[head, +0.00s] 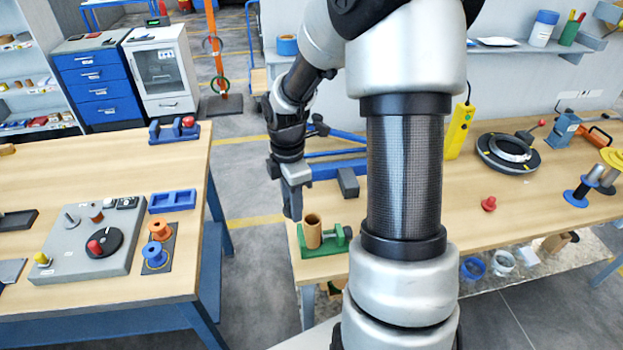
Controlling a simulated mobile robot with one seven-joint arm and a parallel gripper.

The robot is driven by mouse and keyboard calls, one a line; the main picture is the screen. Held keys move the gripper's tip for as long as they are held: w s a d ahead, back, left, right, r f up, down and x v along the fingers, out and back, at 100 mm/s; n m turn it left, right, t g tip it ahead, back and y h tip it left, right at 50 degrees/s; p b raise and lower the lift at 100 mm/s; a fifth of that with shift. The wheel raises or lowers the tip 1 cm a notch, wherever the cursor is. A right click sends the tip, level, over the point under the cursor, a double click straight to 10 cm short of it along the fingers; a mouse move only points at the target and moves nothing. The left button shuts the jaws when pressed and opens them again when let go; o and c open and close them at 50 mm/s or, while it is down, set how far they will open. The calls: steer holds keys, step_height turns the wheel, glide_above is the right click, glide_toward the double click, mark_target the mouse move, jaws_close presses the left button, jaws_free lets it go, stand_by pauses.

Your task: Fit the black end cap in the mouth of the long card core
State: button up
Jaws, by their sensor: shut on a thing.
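A brown card core (313,233) stands upright in a green holder (322,251) at the near left corner of the right-hand bench, its open mouth facing up. My gripper (292,208) points down just left of the core in the picture, apart from its mouth. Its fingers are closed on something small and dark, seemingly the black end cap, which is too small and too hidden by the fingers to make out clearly.
My arm hides the middle of the right bench (470,205). A dark grey block (348,182) sits behind the core. A red knob-like piece (489,204), a black ring (508,152) and spools lie further right. The left bench (110,180) holds a control panel (90,240).

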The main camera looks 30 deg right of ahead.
steer(key=d+r+n+p, duration=0.2)
steer(key=d+n, duration=0.3)
steer(key=n, duration=0.7)
steer(key=shift+s+r, duration=0.3)
steer(key=shift+r, duration=0.45)
steer(key=shift+f, duration=0.1)
step_height(320, 180, down, 6)
steer(key=b, duration=0.3)
steer(key=shift+r+p, duration=0.2)
steer(key=shift+p, duration=0.8)
stand_by(0.7)
steer(key=shift+f+b, duration=0.65)
steer(key=shift+f, duration=0.4)
